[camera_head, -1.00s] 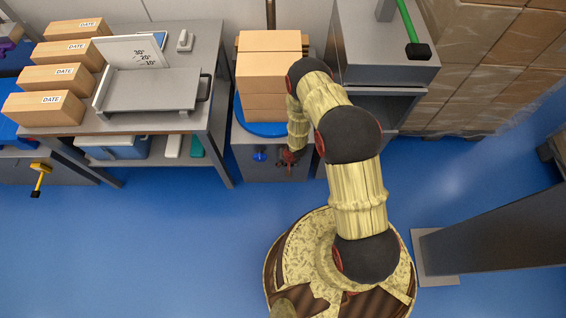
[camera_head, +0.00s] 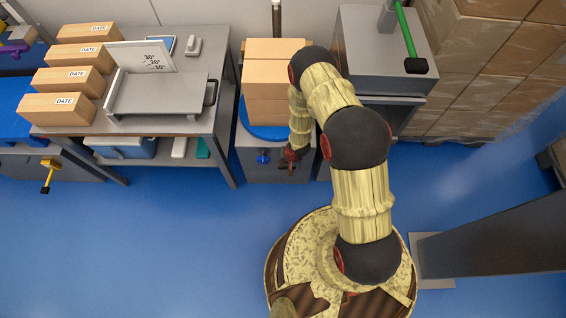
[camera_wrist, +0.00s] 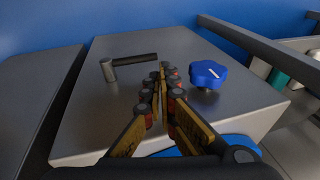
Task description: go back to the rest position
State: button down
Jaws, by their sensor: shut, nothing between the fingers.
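My gripper (camera_head: 291,162) points down in front of the grey cabinet that carries the stacked cartons in the head view. In the wrist view my gripper (camera_wrist: 164,82) is shut, with its fingers together and nothing between them. Behind the fingertips is the grey metal face (camera_wrist: 185,52) of the cabinet. A blue star knob (camera_wrist: 208,74) sits on it to the right of the fingers, and a dark lever handle (camera_wrist: 130,61) to the left. The fingers partly cover the face between them. The knob also shows in the head view (camera_head: 263,158), left of my gripper.
Cardboard cartons (camera_head: 272,75) stand on a blue round plate (camera_head: 262,131) beside my arm. A workbench (camera_head: 222,97) at left holds several DATE boxes (camera_head: 70,79) and a grey tray (camera_head: 160,94). A grey cabinet (camera_head: 375,62) stands at right. The blue floor (camera_head: 130,240) at front left is clear.

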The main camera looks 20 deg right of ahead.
jog(key=shift+a+p+v, duration=0.2)
jog(key=shift+v, duration=0.55)
jog(key=shift+a+p+v, duration=0.15)
jog(key=shift+v, duration=0.6)
jog(key=shift+a+p+v, duration=0.2)
jog(key=shift+v, duration=0.55)
jog(key=shift+w, duration=0.15)
jog(key=s+d+r+n+g+h, duration=0.1)
jog(key=s+d+r+g, duration=0.1)
jog(key=s, duration=0.3)
jog(key=s+d+r+n+g+h, duration=0.1)
jog(key=s+d+r+n+g, duration=0.15)
jog(key=s, duration=0.35)
notch_tip(320, 180, up, 30)
jog(key=s+d+h, duration=0.1)
jog(key=d, duration=0.1)
jog(key=s+a+r+t, duration=0.1)
jog(key=s+r+t, duration=0.1)
jog(key=r, duration=0.8)
jog(key=s+a+r+t, duration=0.1)
jog(key=s+r, duration=0.3)
jog(key=r, duration=0.6)
jog(key=s+a+r+t+y, duration=0.1)
jog(key=s+a+r+t, duration=0.1)
jog(key=r, duration=0.8)
jog(key=shift+s+t, duration=0.45)
jog(key=shift+t, duration=0.6)
